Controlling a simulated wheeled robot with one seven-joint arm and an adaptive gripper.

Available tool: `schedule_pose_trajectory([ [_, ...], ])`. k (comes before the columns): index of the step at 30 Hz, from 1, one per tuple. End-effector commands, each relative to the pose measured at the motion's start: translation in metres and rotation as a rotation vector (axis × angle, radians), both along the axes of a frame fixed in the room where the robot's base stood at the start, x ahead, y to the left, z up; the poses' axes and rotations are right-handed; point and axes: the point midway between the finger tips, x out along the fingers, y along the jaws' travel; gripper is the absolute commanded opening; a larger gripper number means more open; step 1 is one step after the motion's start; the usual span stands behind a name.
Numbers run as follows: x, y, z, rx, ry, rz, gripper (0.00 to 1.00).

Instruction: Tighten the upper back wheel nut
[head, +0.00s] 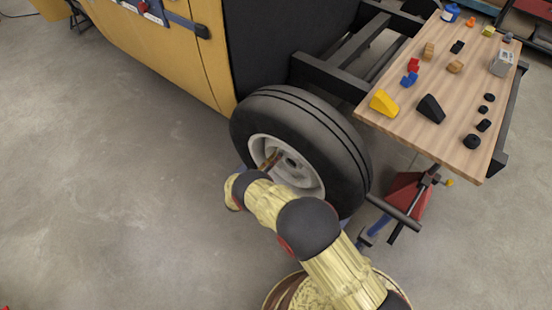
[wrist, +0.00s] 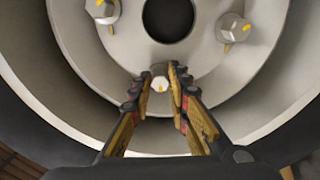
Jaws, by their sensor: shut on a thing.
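The wheel (head: 318,130) has a black tyre and a pale rim with a dark centre hole, which also shows at the top of the wrist view (wrist: 168,15). My gripper (wrist: 162,76) is shut on a grey wheel nut (wrist: 160,84) with a yellow mark, just below the hole in the wrist view. A second nut (wrist: 102,10) shows at upper left and a third nut (wrist: 234,28) at right, both with yellow marks. In the head view my gripper (head: 272,158) reaches the hub, and my arm hides the lower wheel. I cannot tell which nut is the upper back one.
A yellow vehicle body (head: 150,50) stands left of the wheel, with a dark frame (head: 340,75) behind it. A wooden table (head: 400,125) at right bears blocks and small black parts. A red stand (head: 405,195) is under it.

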Motion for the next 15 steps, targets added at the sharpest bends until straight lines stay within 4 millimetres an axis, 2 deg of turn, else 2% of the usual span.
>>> schedule_pose_trajectory([
  [6,-0.0007,-0.0004,-0.0018,0.0,0.004,0.001,0.0],
  [7,-0.0007,-0.0004,-0.0018,0.0,0.004,0.001,0.19],
  [15,-0.0002,0.0,-0.0007,0.0,0.001,0.001,0.35],
])
